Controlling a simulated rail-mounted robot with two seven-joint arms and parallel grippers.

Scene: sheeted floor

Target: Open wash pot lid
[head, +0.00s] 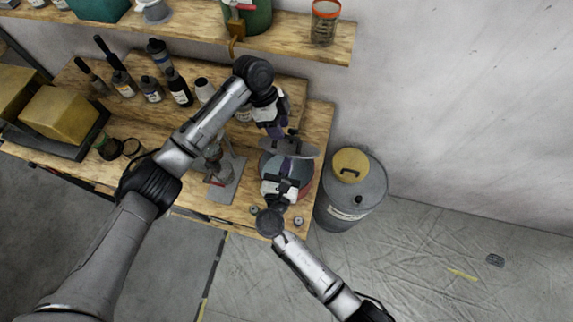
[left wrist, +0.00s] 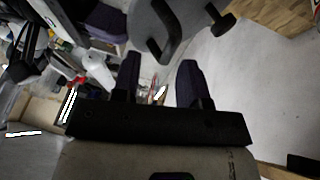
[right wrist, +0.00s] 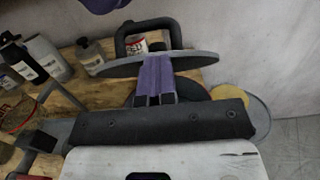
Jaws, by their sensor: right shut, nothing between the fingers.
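The grey round lid (head: 300,150) with black handles is at the wash pot (head: 306,172) on the bench's right end.
A grey drum with a yellow cap (head: 350,164) stands right of the bench. Several bottles (head: 152,90) stand on the left part of the bench. A metal stand (head: 225,185) is left of the pot. A wooden shelf (head: 285,30) runs above. The floor at right is mostly clear.

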